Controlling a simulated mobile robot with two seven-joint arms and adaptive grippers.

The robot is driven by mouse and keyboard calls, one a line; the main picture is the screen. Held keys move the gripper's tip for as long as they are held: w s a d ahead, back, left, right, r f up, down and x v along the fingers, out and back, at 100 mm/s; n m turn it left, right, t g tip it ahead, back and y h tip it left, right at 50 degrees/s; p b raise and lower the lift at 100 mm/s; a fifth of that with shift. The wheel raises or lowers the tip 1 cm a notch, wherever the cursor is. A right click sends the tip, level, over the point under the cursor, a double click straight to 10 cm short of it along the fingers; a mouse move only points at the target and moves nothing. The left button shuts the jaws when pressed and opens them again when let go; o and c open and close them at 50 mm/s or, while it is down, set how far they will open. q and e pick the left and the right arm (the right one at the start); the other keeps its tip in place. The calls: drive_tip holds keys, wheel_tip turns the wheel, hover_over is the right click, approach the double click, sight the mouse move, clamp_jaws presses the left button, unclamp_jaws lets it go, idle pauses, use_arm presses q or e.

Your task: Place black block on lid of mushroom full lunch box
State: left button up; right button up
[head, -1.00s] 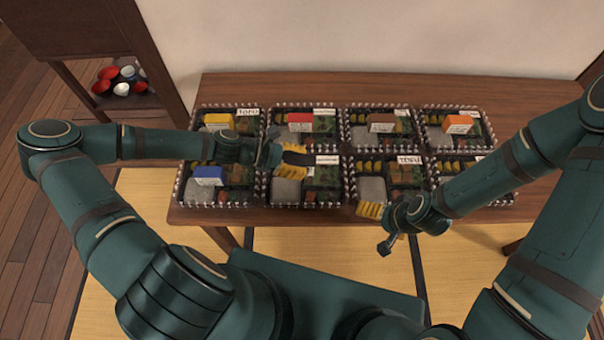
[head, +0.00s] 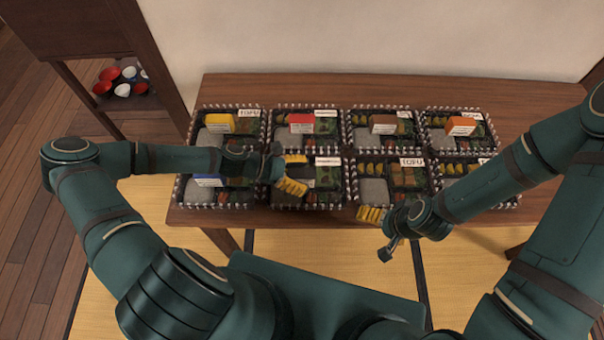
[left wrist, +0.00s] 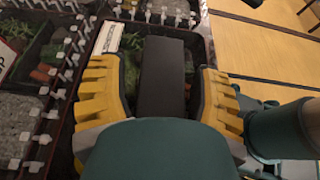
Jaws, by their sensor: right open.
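The black block (left wrist: 163,78) lies between the yellow fingers of my left gripper (left wrist: 162,88) in the left wrist view. Gaps show on both sides of it, so the fingers stand open around it. The block appears to lie on a lunch box (left wrist: 197,45); its contact with the lid is partly hidden. In the head view my left gripper (head: 294,173) is over the front-row second box from the left (head: 336,200). That box's label (head: 327,161) is too small to read. My right gripper (head: 370,214) is open and empty at the table's front edge.
Several filled lunch boxes stand in two tight rows on the wooden table (head: 480,92). Yellow (head: 221,124), red (head: 302,123), brown (head: 384,124) and orange (head: 460,125) blocks lie on the back row. A blue block (head: 207,180) lies front left, partly covered by my arm.

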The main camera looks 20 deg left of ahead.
use_arm(q)
drive_tip(key=shift+r, duration=0.2)
drive_tip(key=p+v, duration=0.1)
drive_tip(key=v, duration=1.1)
drive_tip(key=shift+s, duration=0.1)
idle(0.3)
